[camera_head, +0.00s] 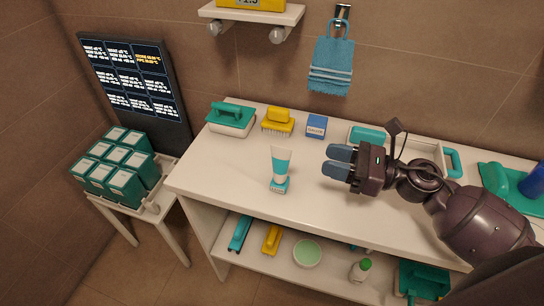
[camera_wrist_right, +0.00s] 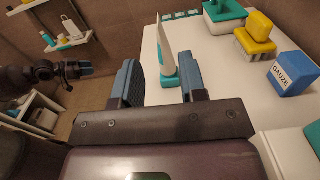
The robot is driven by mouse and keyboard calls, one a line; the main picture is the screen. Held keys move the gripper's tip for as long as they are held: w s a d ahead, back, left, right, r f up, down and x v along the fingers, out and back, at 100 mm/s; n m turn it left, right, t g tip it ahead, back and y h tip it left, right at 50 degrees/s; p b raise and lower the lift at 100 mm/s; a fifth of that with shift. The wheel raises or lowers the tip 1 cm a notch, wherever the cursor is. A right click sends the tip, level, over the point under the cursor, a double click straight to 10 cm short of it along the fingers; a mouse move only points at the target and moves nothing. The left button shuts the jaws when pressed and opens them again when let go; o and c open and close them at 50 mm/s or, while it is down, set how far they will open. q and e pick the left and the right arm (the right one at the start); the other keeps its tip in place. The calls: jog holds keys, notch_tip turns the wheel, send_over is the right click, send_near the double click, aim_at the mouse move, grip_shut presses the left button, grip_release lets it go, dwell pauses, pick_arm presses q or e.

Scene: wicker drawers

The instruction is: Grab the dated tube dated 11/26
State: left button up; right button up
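A white and teal tube (camera_head: 281,162) stands upright on its teal cap on the white counter, at the middle of the head view. The small print on it is too small to read, so I cannot tell its date. My right gripper (camera_head: 338,161) is to the right of the tube, apart from it, with its blue fingers pointing at it. In the right wrist view the fingers (camera_wrist_right: 160,76) are spread and empty, and the tube (camera_wrist_right: 164,45) shows beyond the gap between them. My left gripper (camera_wrist_right: 79,69) shows small at the left of the wrist view, away from the counter; its opening is unclear.
A teal-handled box (camera_head: 231,118), a yellow brush (camera_head: 278,121) and a blue gauze box (camera_head: 316,126) stand along the counter's back. A lower shelf (camera_head: 255,264) holds several items. Several teal boxes (camera_head: 122,187) stand on a side table by a dark screen (camera_head: 134,80). Counter around the tube is clear.

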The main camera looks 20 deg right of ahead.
aim_at(281, 148)
jog(key=p+x, duration=0.2)
jog(key=x, duration=0.8)
jog(key=shift+a+r, duration=0.1)
jog(key=shift+a, duration=0.05)
jog(key=shift+w+a+p, duration=0.25)
jog(key=shift+a+p, duration=0.1)
jog(key=shift+a, duration=0.05)
pick_arm(q)
jog(key=shift+s+a+r, duration=0.15)
jog(key=shift+s+r, duration=0.1)
jog(key=shift+r, duration=0.6)
pick_arm(e)
jog(key=shift+c, duration=0.5)
grip_shut()
